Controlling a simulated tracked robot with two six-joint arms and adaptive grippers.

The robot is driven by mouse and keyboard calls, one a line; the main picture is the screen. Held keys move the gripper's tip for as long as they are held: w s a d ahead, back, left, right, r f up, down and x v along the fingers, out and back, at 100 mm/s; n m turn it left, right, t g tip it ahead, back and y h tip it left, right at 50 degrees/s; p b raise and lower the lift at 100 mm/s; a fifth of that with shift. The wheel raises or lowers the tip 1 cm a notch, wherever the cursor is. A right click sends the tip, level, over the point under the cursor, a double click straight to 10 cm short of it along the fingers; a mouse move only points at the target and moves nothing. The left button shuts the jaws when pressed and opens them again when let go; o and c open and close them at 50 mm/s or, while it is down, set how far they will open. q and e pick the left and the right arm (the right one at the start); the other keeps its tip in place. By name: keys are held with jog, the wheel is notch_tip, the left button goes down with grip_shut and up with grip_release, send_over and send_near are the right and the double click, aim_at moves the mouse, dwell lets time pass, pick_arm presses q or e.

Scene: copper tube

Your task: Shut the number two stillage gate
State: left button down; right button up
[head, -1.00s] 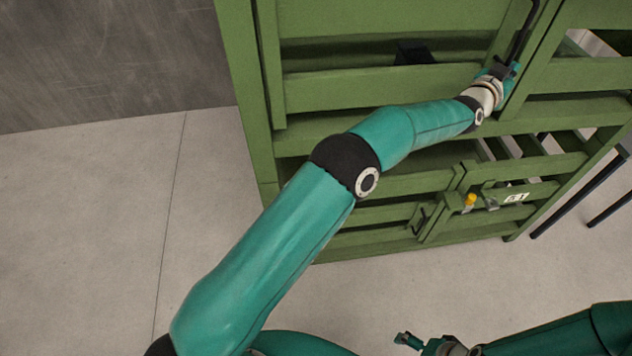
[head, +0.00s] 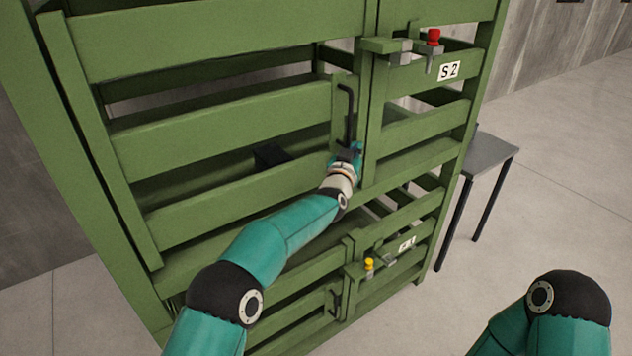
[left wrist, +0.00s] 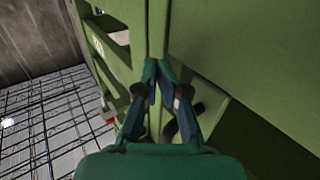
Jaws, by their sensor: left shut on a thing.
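The upper stillage gate (head: 220,110), beside the S2 label (head: 449,71), is a green slatted panel in the head view. Its right edge stands close to the green post (head: 376,130); I cannot tell if a gap remains. A black upright handle (head: 349,105) is on that edge. My left gripper (head: 349,153) is shut at the lower end of the handle, its fingers hiding the grip. In the left wrist view its fingertips (left wrist: 158,68) are close together against green metal. A latch with a red knob (head: 433,38) is right of the gate's edge. My right gripper is out of view.
The lower gate has a yellow-knobbed latch (head: 369,266) and its own black handle (head: 334,300). A grey table (head: 487,155) with dark legs stands right of the stillage. A dark object (head: 270,155) sits behind the slats. The floor at right is open.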

pick_arm(q)
jog(key=s+d+b, duration=0.2)
jog(key=s+d, duration=0.6)
jog(key=s, duration=0.2)
jog(key=s+a+f+n+g+y, duration=0.1)
jog(key=s+a+f+g, duration=0.4)
jog(key=f, duration=0.6)
jog(key=s+a+f, duration=0.3)
jog(key=a+f, duration=0.4)
jog(key=f, duration=0.3)
jog(key=s+a+f+n+g+y, duration=0.1)
jog(key=s+a+f+g, duration=0.4)
jog(key=f, duration=0.6)
jog(key=s+a+f+n+g, duration=0.1)
jog(key=s+a+f, duration=0.35)
jog(key=s, duration=0.25)
jog(key=s+a+f+n+g, duration=0.1)
jog(key=s+a+f+g, duration=0.15)
jog(key=s+f, duration=0.35)
jog(key=s+a+n+g, duration=0.1)
jog(key=s+a+g, duration=0.2)
jog(key=s, duration=1.3)
jog(key=shift+s+f+h, duration=0.15)
jog(key=shift+f+h, duration=0.1)
jog(key=shift+h, duration=0.15)
